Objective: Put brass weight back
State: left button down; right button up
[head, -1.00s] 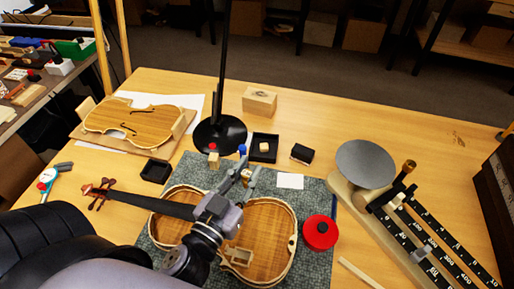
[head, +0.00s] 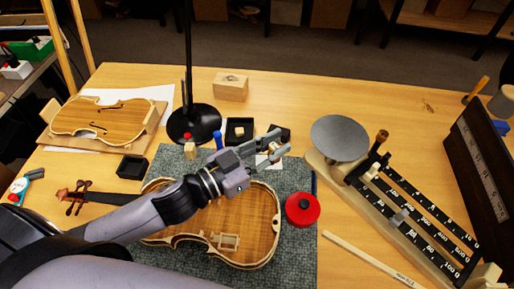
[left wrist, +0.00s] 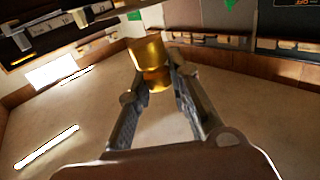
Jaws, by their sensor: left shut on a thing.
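My left gripper (head: 279,145) is shut on the brass weight and holds it above the bench, over the far right edge of the grey mat. In the left wrist view the brass weight (left wrist: 150,66) is a shiny gold cylinder between the fingertips of my left gripper (left wrist: 152,82). In the head view the weight is small and mostly hidden by the fingers. The scale (head: 340,137), with a round grey pan and black graduated beams, stands to the right of the gripper. My right gripper is not in view.
An open violin body (head: 262,225) lies on the mat (head: 297,262) below my left arm. A red round tin (head: 302,209) sits near the scale. A black tray (head: 240,121), a wooden block (head: 231,87) and a lamp base (head: 194,124) stand behind.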

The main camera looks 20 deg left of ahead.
pick_arm(q)
jog(key=w+d+r+m+g+h, duration=0.2)
jog(key=w+d+m+g+h, duration=0.1)
jog(key=d+m+g+h, duration=0.2)
jog(key=shift+d+g, duration=0.8)
jog(key=shift+d, duration=0.15)
jog(key=shift+w+h, duration=0.1)
jog(key=shift+h, duration=0.2)
jog(key=shift+s+a+m+g+h, duration=0.2)
jog(key=shift+a+m+g, duration=0.3)
jog(key=shift+m+g, duration=0.45)
jog(key=shift+s+a+m+g+h, duration=0.15)
jog(key=shift+a+m+g+h, duration=0.35)
jog(key=shift+g, duration=0.75)
jog(key=shift+s+a+m+g+h, duration=0.15)
jog(key=shift+a+m+g, duration=0.3)
jog(key=shift+m+g, duration=0.55)
